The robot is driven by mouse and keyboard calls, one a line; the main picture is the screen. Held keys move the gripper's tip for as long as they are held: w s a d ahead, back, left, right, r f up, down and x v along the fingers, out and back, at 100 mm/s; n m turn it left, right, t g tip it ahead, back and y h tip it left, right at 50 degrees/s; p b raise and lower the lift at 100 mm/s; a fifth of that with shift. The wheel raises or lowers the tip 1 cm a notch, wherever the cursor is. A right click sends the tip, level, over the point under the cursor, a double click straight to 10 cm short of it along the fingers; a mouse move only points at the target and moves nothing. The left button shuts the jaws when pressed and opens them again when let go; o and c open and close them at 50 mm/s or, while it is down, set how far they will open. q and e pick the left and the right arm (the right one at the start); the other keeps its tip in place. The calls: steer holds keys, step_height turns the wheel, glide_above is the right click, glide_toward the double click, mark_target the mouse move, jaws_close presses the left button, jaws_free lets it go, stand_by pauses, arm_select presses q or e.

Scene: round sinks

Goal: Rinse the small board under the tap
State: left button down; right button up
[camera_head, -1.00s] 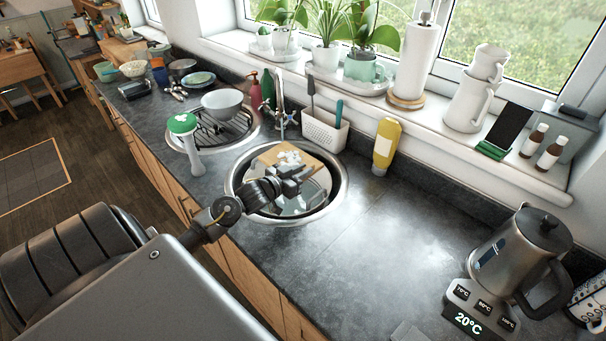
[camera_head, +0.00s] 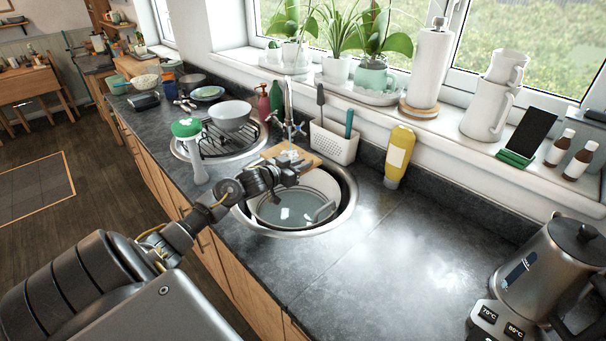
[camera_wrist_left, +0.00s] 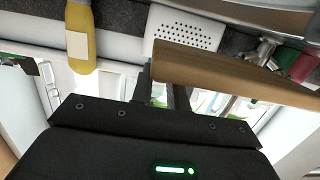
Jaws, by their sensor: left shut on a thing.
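The small wooden board (camera_head: 314,158) is held over the back of the near round sink (camera_head: 349,205), close below the tap (camera_head: 287,100). White patches show on its top, and part of it is hidden behind my gripper. My left gripper (camera_head: 290,172) is shut on the board's near side. In the left wrist view the board (camera_wrist_left: 235,75) is seen nearly edge-on, with the gripper fingers (camera_wrist_left: 165,95) at its left end. Whether water is running from the tap cannot be told. My right gripper is not in view.
A large plate or dish (camera_head: 270,214) lies in the near sink. A white caddy (camera_head: 334,143) and a yellow bottle (camera_head: 399,157) stand behind it. The counter at right is clear up to the kettle (camera_head: 545,270).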

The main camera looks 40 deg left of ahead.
arm_select(q)
steer(key=shift+w+a+f+b, duration=0.15)
steer(key=shift+w+a+b, duration=0.4)
steer(key=shift+a, duration=0.45)
steer(key=shift+w+d, duration=0.1)
steer(key=shift+w, duration=0.15)
steer(key=shift+w+d, duration=0.25)
steer(key=shift+w, duration=0.1)
steer(key=shift+s+d+p, duration=0.25)
steer(key=shift+d+p, duration=0.05)
steer(key=shift+p, duration=0.4)
steer(key=shift+s+d+r+p, duration=0.2)
steer(key=shift+s+d+p, duration=0.4)
steer(key=shift+d+p, duration=0.35)
steer(key=shift+s+d+f+p, duration=0.1)
steer(key=shift+s+d+p, duration=0.4)
steer(key=shift+d, duration=0.2)
steer(key=shift+s+d+f+p, duration=0.1)
steer(key=shift+s+d+p, duration=0.3)
steer(key=shift+d+p, duration=0.25)
steer(key=shift+s+d+p, duration=0.4)
steer(key=shift+s+d, duration=0.05)
steer(key=shift+d, duration=0.3)
